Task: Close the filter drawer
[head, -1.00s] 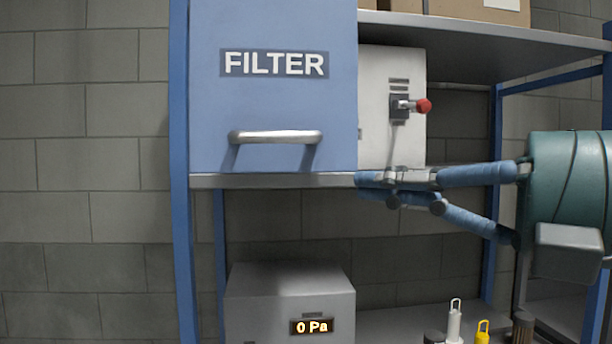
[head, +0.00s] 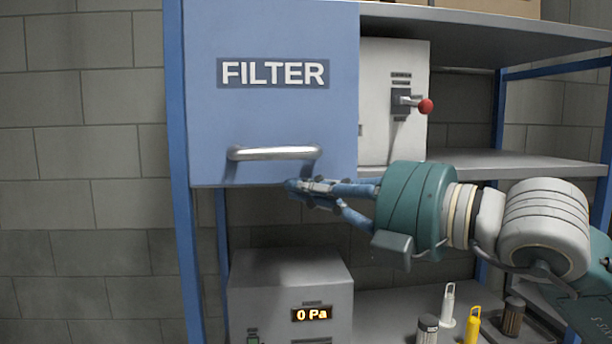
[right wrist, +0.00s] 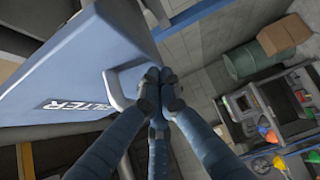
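The filter drawer (head: 270,115) has a blue front with a FILTER label and a silver bar handle (head: 273,153). In the head view its front fills the upper left of the rack and appears to stand out from it. My right gripper (head: 296,188) is just below the right end of the handle, its fingers closed together with nothing visible between them. In the right wrist view, the fingertips (right wrist: 160,80) are together beside the handle (right wrist: 116,84); whether they touch it I cannot tell. My left gripper is not in view.
A white switch box (head: 385,140) with a red-tipped lever (head: 426,106) stands right of the drawer. Below is a grey box (head: 288,290) reading 0 Pa. Small bottles, including a yellow one (head: 473,325), stand on the lower shelf. Blue rack posts (head: 180,220) flank the area.

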